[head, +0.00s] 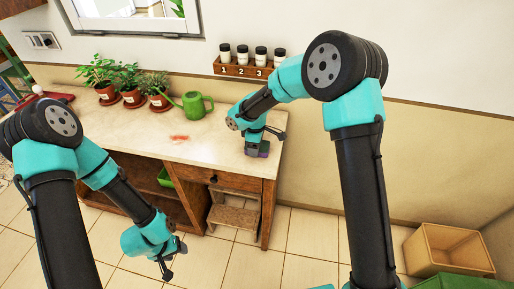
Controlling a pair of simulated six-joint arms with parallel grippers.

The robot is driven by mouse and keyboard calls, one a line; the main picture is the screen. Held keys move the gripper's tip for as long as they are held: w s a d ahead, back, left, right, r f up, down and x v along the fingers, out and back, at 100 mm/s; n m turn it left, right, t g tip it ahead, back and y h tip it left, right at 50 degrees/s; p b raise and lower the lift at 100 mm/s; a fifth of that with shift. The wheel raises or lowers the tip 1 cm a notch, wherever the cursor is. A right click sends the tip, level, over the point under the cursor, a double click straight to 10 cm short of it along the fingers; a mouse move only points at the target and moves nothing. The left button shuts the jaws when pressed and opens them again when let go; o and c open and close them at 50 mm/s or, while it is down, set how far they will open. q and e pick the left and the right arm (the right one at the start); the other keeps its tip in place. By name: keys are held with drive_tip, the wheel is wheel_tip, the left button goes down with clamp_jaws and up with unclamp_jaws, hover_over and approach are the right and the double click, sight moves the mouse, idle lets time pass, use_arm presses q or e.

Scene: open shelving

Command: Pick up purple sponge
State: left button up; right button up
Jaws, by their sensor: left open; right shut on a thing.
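The purple sponge (263,150) is at the right end of the counter, directly under my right gripper (262,143). My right gripper points down and is shut on the sponge, its jaws covering part of it. I cannot tell whether the sponge touches the countertop. My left gripper (172,266) hangs low in front of the counter, open and empty, away from the sponge.
The counter (215,145) holds a green watering can (193,105), several potted plants (130,82) and a reddish stain (179,138). A numbered rack (243,71) with jars is on the wall behind. A step stool (234,213) stands beneath; a wooden box (447,250) is at right.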

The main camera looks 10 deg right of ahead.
drive_tip(key=shift+r, duration=0.5)
wheel_tip(320, 180, up, 3)
drive_tip(key=shift+f, duration=0.15)
drive_tip(key=s+a+r, duration=0.1)
drive_tip(key=s+a, duration=0.1)
drive_tip(key=s, duration=1.4)
drive_tip(key=shift+a+r, duration=0.15)
drive_tip(key=shift+a, duration=0.15)
drive_tip(key=shift+w, duration=0.1)
